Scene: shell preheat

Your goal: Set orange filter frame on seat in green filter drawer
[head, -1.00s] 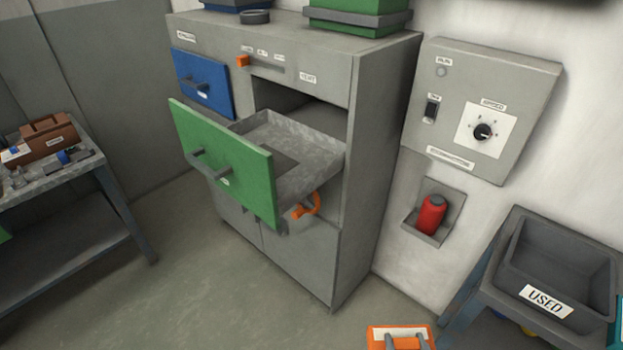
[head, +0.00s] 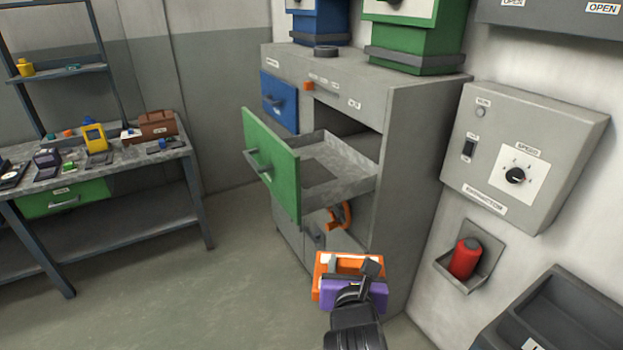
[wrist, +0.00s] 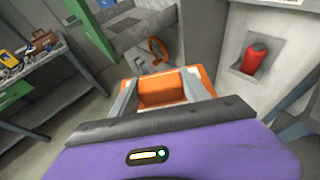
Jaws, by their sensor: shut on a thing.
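The orange filter frame (head: 322,268) is held by my gripper (head: 357,274), which is shut on it. In the wrist view the frame (wrist: 150,80) sits between the two grey fingers (wrist: 160,100), ahead of the purple gripper body. The green filter drawer (head: 271,165) is pulled out of the grey cabinet, its green front facing left. Its grey tray is open on top, with a darker square patch, perhaps the seat, on its floor (head: 345,160). The frame is in front of and below the drawer, apart from it. In the wrist view the drawer (wrist: 88,25) is at the top left.
An orange hook-shaped handle (head: 340,216) is below the drawer. A shut blue drawer (head: 279,101) is beside it. A red cylinder (head: 466,258) sits in a wall holder at right. A dark bin (head: 560,315) is at lower right. A cluttered workbench (head: 100,165) stands left; floor between is clear.

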